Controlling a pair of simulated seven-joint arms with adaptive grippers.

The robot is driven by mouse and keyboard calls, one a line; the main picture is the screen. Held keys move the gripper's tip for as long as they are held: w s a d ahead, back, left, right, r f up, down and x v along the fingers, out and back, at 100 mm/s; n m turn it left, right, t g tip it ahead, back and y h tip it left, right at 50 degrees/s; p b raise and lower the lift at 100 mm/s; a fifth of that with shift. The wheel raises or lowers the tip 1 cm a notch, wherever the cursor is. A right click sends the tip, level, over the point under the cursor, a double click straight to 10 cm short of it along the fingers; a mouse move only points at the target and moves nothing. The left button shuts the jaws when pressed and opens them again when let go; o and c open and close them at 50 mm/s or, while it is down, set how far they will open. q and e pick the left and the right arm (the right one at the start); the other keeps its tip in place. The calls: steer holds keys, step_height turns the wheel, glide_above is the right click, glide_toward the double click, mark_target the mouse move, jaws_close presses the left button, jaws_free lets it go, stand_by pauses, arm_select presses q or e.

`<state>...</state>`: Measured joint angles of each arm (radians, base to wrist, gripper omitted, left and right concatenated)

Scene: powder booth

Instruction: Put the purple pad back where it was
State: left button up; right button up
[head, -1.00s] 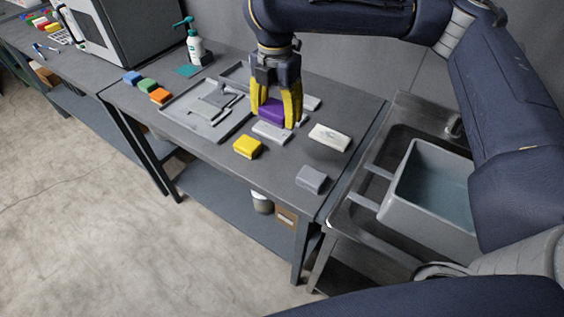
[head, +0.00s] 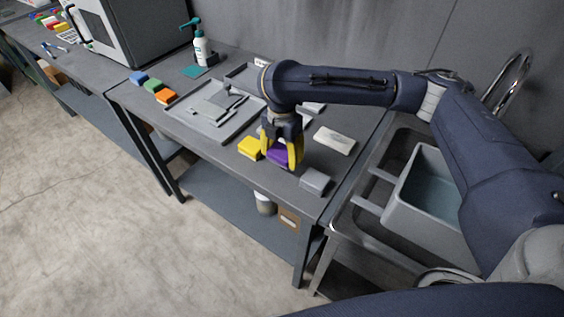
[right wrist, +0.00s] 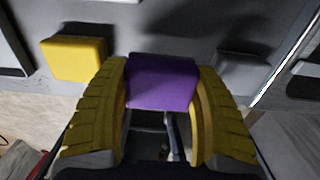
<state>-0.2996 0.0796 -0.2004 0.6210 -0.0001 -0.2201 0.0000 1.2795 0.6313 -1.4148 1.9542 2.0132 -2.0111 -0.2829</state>
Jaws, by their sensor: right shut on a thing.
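The purple pad (head: 279,155) is between the yellow fingers of my right gripper (head: 282,155), which is shut on it. In the head view it sits between the yellow pad (head: 250,147) and the grey pad (head: 316,181), near the table's front edge. The right wrist view shows the purple pad (right wrist: 162,82) gripped on both sides, with the yellow pad (right wrist: 78,58) to its left and the grey pad (right wrist: 242,72) to its right. I cannot tell whether the purple pad touches the table. My left gripper is not in view.
A white pad (head: 335,140) lies behind the grey one. A grey tray (head: 196,126) with flat pieces is to the left. Blue, green and orange pads (head: 166,97) line the table further left. A sink with a grey tub (head: 400,195) is at the right.

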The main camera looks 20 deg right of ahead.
mark_target(282, 151)
steer(key=shift+f, duration=1.85)
steer(key=shift+f, duration=0.15)
steer(key=o, duration=1.1)
steer(key=shift+o, duration=0.2)
steer(key=shift+r, duration=6.15)
